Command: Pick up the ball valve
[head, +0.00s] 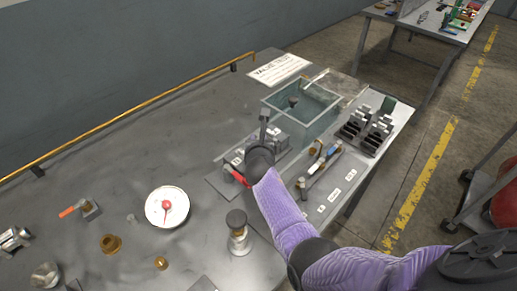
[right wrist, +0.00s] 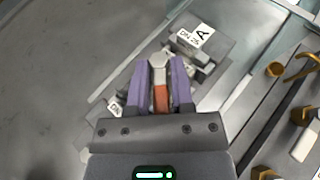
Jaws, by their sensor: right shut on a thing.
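My right gripper (head: 262,150) is over the grey fixture on the bench, at the left of the water tank. In the right wrist view its two purple fingers (right wrist: 160,85) are shut on a ball valve, of which a red-orange lever part (right wrist: 161,99) and a grey metal end (right wrist: 157,62) show. In the head view a red lever (head: 238,177) sticks out beside the gripper; the valve's body is mostly hidden. A second valve with an orange lever (head: 74,208) lies on the bench at the left. My left gripper is not in view.
The fixture carries a "DN 25 A" label (right wrist: 194,39). A glass-walled tank (head: 312,108) stands behind it. A rack (head: 367,130) is at the right.

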